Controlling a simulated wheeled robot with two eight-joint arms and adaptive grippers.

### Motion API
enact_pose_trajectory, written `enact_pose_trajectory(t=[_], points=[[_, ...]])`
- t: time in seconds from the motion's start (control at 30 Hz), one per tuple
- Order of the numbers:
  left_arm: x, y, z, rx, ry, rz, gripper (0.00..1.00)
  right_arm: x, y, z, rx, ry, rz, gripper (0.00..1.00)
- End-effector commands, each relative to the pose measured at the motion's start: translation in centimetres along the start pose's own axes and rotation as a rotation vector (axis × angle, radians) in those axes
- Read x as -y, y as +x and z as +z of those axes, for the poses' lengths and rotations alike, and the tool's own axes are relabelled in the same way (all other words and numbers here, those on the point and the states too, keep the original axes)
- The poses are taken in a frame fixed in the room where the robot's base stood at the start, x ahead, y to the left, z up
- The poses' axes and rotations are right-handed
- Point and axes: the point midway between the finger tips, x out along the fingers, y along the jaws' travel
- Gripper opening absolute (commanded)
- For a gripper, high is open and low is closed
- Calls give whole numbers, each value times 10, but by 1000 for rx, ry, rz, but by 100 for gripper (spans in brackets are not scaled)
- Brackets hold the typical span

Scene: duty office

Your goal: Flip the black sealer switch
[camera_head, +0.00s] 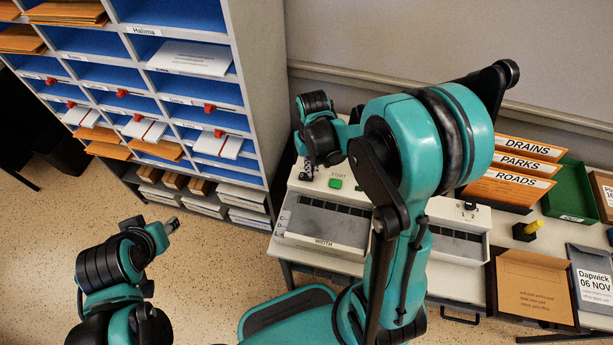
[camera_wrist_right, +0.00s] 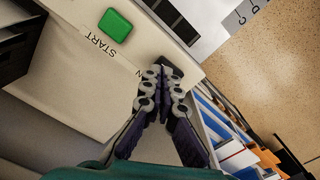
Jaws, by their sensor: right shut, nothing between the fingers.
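My right gripper (camera_head: 308,172) is shut and empty, pointing down at the left end of the cream machine (camera_head: 300,187) with a green START button (camera_head: 335,183). In the right wrist view its fingertips (camera_wrist_right: 161,84) are together, right beside a small black part (camera_wrist_right: 172,68) on the machine's top, which looks like the black switch. The fingertips partly cover it and its printed label. I cannot tell whether they touch it, or which way it is tipped. The green button (camera_wrist_right: 115,25) is at the upper left there. My left gripper (camera_head: 172,226) hangs over the floor, its jaws unclear.
A pigeonhole rack (camera_head: 262,90) stands close on the left of the machine. To the right, a second unit has a black 0-1-2 knob (camera_head: 470,206).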

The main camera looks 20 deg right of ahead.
Motion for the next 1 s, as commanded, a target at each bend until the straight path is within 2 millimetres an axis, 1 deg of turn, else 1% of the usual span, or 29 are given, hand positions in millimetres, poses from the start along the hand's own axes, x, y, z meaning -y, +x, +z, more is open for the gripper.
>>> enact_pose_trajectory(t=[0.47, 1.0], points=[[0, 0, 0, 0, 0, 0, 40, 0, 0, 0, 0, 0, 0, 0], [0, 6, 4, 0, 0, 0, 40, 0, 8, 0, 0, 0, 0, 0]])
